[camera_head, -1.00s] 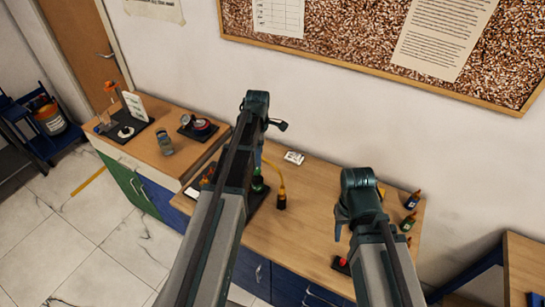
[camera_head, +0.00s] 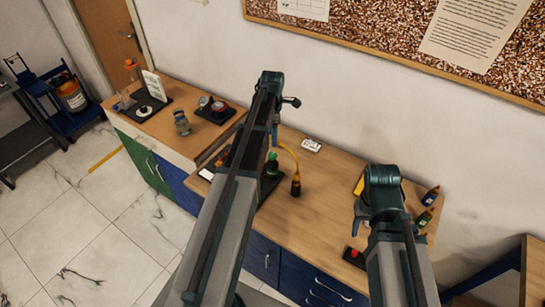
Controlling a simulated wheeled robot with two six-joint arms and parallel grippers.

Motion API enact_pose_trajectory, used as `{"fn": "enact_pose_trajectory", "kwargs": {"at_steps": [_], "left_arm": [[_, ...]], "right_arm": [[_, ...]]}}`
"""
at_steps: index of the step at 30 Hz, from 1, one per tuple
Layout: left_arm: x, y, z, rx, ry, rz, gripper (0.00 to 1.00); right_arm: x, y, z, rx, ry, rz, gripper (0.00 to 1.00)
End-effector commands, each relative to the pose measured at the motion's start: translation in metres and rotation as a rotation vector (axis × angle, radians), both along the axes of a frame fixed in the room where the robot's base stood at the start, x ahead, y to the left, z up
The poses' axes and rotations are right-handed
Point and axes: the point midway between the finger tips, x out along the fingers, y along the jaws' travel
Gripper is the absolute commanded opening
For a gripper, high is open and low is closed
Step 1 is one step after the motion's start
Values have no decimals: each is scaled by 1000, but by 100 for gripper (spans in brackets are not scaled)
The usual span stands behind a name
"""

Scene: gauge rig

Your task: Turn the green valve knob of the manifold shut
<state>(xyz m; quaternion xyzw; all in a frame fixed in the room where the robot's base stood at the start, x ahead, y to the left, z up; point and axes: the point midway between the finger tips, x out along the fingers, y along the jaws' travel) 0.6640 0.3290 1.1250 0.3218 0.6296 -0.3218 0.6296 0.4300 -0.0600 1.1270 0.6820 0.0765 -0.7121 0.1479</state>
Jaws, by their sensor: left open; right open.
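The green valve knob (camera_head: 272,166) stands on the manifold's black base (camera_head: 271,188) at the middle of the bench. A yellow hose (camera_head: 291,152) curves from near it to a dark fitting (camera_head: 296,186). My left arm hides the manifold's left part. My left gripper (camera_head: 275,138) points down just above the green knob, open and partly hidden by its arm; I cannot tell whether it touches the knob. My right gripper (camera_head: 358,226) is open and empty over the bench's right part, largely hidden by its arm, well apart from the manifold.
A red button box (camera_head: 354,257) sits below my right gripper. Small bottles (camera_head: 429,206) stand at the bench's right edge. A white item (camera_head: 311,146) lies near the wall. Gauges (camera_head: 214,109), a jar (camera_head: 181,122) and a stand (camera_head: 149,112) occupy the left bench. The bench between the manifold and my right gripper is clear.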

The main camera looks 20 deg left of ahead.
Motion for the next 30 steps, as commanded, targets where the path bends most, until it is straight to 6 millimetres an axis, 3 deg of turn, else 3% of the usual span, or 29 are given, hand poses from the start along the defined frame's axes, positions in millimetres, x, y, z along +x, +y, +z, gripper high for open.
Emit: {"fn": "enact_pose_trajectory", "kwargs": {"at_steps": [1, 16, 21, 30], "left_arm": [[0, 0, -16, 0, 0, 0, 72], [0, 0, -86, 0, 0, -1, 72], [0, 0, -96, 0, 0, -1, 72], [0, 0, -96, 0, 0, -1, 72]], "right_arm": [[0, 0, -16, 0, -1, -1, 50], [0, 0, -85, -2, -1, 12, 50], [0, 0, -96, -2, 0, 14, 50], [0, 0, -96, -2, 0, 14, 50]]}}
